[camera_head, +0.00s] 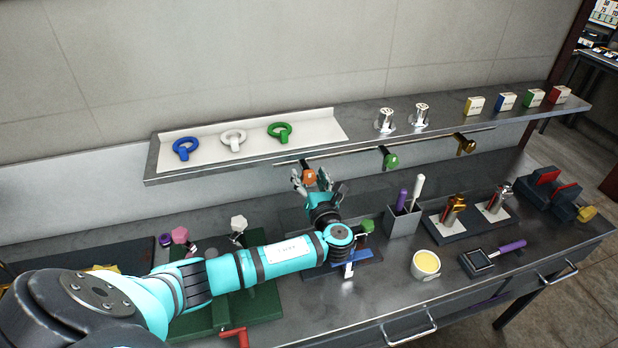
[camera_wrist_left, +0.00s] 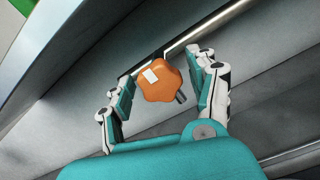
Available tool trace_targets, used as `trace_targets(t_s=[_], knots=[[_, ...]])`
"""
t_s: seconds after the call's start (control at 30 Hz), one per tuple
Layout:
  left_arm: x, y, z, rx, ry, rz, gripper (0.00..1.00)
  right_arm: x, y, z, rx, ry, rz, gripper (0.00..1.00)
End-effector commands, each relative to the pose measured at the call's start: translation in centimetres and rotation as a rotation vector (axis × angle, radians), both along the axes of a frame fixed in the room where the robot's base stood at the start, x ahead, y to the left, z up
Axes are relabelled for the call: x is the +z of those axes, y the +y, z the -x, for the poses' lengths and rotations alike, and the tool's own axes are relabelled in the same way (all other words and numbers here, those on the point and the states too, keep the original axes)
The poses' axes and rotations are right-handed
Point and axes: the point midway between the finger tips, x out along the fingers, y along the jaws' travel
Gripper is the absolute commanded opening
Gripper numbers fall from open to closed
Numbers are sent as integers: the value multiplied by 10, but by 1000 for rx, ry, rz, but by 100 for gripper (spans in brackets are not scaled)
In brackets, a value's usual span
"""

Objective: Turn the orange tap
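The orange tap (camera_head: 309,177) hangs on the rail under the shelf, with a lobed knob and a small white patch. In the left wrist view the orange tap (camera_wrist_left: 160,82) lies between the fingers of my left gripper (camera_wrist_left: 163,90), with gaps visible on both sides. My left gripper (camera_head: 313,182) is open just in front of the tap, its arm reaching in from the left. My right gripper is in neither view.
A green tap (camera_head: 390,160) and a brass tap (camera_head: 465,146) sit further right on the same rail (camera_head: 345,158). The shelf edge (camera_head: 240,165) overhangs close above. A grey holder (camera_head: 402,221) and a yellow-filled cup (camera_head: 425,265) stand on the bench right of my arm.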

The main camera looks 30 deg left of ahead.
Motion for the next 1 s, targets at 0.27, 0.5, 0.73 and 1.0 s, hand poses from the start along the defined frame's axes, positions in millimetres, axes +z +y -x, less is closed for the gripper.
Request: trace_targets(t_s=[0.27, 0.5, 0.73, 1.0], knots=[[0, 0, 0, 0, 0, 0, 21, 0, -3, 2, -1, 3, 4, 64], [-1, -1, 0, -1, -19, 18, 4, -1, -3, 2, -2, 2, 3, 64], [-2, -1, 0, 0, -186, 161, 4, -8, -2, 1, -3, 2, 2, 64], [-1, -1, 0, -1, -205, 177, 4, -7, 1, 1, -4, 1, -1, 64]])
